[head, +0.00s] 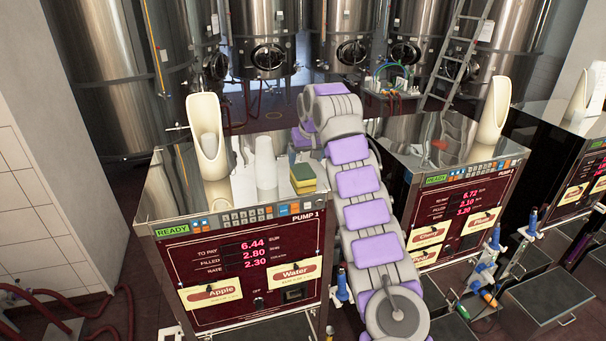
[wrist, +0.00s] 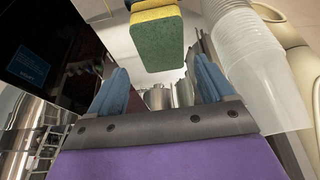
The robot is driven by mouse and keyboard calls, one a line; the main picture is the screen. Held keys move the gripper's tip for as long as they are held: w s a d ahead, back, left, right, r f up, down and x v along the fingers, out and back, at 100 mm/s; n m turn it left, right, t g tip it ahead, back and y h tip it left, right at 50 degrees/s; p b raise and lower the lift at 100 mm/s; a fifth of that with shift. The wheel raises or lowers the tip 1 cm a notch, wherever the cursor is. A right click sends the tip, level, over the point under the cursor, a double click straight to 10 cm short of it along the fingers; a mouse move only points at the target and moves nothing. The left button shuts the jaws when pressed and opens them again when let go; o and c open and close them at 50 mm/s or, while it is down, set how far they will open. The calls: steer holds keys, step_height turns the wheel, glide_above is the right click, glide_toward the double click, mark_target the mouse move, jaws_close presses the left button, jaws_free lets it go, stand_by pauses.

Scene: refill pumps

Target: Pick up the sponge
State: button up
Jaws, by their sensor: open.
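The sponge (head: 303,178), with green and yellow layers, sits on the steel top of Pump 1 near its right front corner. In the wrist view the sponge (wrist: 157,40) shows at the top centre, beyond and between the blue fingers. My gripper (wrist: 160,68) is open, with nothing between its fingers. The sponge is apart from both fingers. In the head view my arm rises right of Pump 1 and bends over at the top; the fingers cannot be made out there.
A stack of clear cups (head: 266,163) stands just left of the sponge; the cups (wrist: 262,65) are close to the right finger in the wrist view. A cream spout holder (head: 209,140) stands farther left. Pump 2 (head: 455,200) is right of my arm. Steel tanks (head: 265,40) stand behind.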

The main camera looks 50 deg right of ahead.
mark_target(303, 170)
steer(key=shift+w+d+f, duration=0.15)
steer(key=shift+d+f, duration=0.05)
steer(key=shift+f, duration=0.4)
steer(key=shift+p+x, duration=0.45)
steer(key=shift+x, duration=0.4)
steer(key=x, duration=0.1)
steer(key=p+x, duration=0.1)
steer(key=x, duration=0.1)
steer(key=shift+w+a+f, duration=0.15)
steer(key=shift+w+a, duration=0.05)
steer(key=shift+w+d+f, duration=0.1)
steer(key=shift+d+f, duration=0.1)
steer(key=shift+f, duration=0.2)
steer(key=c, duration=0.7)
